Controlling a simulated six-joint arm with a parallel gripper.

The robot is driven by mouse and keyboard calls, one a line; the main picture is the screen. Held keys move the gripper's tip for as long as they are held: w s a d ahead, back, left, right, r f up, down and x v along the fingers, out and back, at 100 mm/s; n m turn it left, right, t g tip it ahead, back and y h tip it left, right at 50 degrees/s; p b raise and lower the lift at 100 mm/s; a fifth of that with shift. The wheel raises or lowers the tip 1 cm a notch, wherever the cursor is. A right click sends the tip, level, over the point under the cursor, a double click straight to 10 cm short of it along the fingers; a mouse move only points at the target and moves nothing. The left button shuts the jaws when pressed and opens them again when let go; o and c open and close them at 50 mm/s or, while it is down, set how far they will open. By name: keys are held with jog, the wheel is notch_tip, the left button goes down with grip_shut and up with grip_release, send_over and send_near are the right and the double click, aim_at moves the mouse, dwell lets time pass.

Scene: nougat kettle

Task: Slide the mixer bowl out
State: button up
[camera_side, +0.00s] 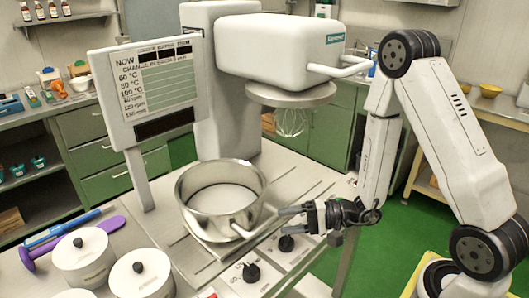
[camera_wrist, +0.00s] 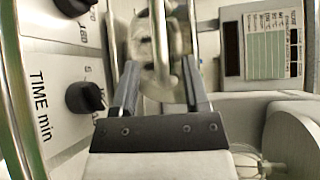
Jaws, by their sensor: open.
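The mixer bowl (camera_side: 186,196), a wide steel pot, stands upright on a metal slide plate in front of the mixer column in the side view. A short bar handle (camera_side: 243,231) sticks out from its near right side. My gripper (camera_side: 283,219) is open and empty, level with the bowl's lower part and pointing left at the handle. A gap shows between fingertips and handle in the side view. In the wrist view, a bright vertical bar (camera_wrist: 160,40), seemingly the handle, lies between the lines of my two fingers (camera_wrist: 160,82). Contact cannot be told there.
The mixer head (camera_side: 275,42) and its whisk (camera_side: 291,122) hang above, behind and right of the bowl. Control knobs (camera_side: 251,272) sit on the table's front panel. A sign board (camera_side: 150,88) rises behind.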

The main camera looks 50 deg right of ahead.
jog(key=shift+v, duration=1.35)
jog(key=s+a+f+n+g+h, duration=0.1)
jog(key=s+a+n+g, duration=0.15)
jog(key=s+g, duration=0.3)
jog(key=s+a+f+n+g+h, duration=0.1)
jog(key=s+a+n+g, duration=0.1)
jog(key=s+n+g, duration=0.4)
jog(key=w+d+r+n+t+h, duration=0.2)
jog(key=w+d+r+t+h, duration=0.1)
jog(key=w+d+h, duration=0.4)
jog(key=h, duration=0.2)
jog(key=shift+r+h, duration=0.3)
jog(key=shift+r, duration=0.05)
